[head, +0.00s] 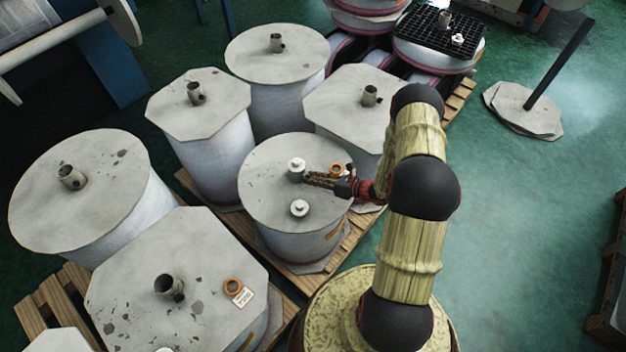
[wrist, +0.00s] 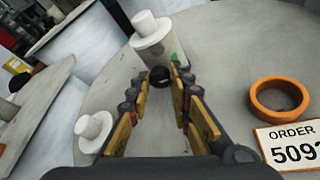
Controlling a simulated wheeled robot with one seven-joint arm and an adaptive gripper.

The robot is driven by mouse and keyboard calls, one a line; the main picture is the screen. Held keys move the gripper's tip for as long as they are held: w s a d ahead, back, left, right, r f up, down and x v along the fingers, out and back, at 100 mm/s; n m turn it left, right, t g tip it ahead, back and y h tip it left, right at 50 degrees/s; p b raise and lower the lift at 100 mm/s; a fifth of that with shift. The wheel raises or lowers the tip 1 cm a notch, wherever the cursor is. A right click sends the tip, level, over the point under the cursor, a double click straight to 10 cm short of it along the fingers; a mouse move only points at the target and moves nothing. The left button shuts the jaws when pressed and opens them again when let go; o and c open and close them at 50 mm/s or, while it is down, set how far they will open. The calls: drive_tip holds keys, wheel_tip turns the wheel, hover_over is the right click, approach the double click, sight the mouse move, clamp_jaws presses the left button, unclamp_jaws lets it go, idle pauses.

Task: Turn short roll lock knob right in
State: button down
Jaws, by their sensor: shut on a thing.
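The short roll (head: 262,190) stands on a pallet and has a round grey top. A pale lock collar with a white cap (head: 297,167) stands on its top; the collar also shows at the top of the wrist view (wrist: 155,42). A black round knob (wrist: 160,75) sits at the collar's near side, with a green mark on the collar to its right. My gripper (head: 308,178) reaches in from the right, low over the roll top. In the wrist view its fingertips (wrist: 161,80) are shut on the black knob. Fingers and distance hide the knob in the head view.
A second white capped piece (head: 299,208) stands on the roll top near the gripper. An orange ring (wrist: 280,97) and an order card (wrist: 292,146) lie right of the fingers. Taller rolls (head: 277,55) crowd behind and left; green floor (head: 500,210) is clear at right.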

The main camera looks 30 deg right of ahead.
drive_tip(key=shift+m+y, duration=0.3)
drive_tip(key=c, duration=1.6)
unclamp_jaws()
drive_tip(key=shift+d, duration=0.1)
drive_tip(key=v, duration=1.1)
drive_tip(key=shift+s+d+r, duration=0.15)
drive_tip(key=shift+s, duration=0.3)
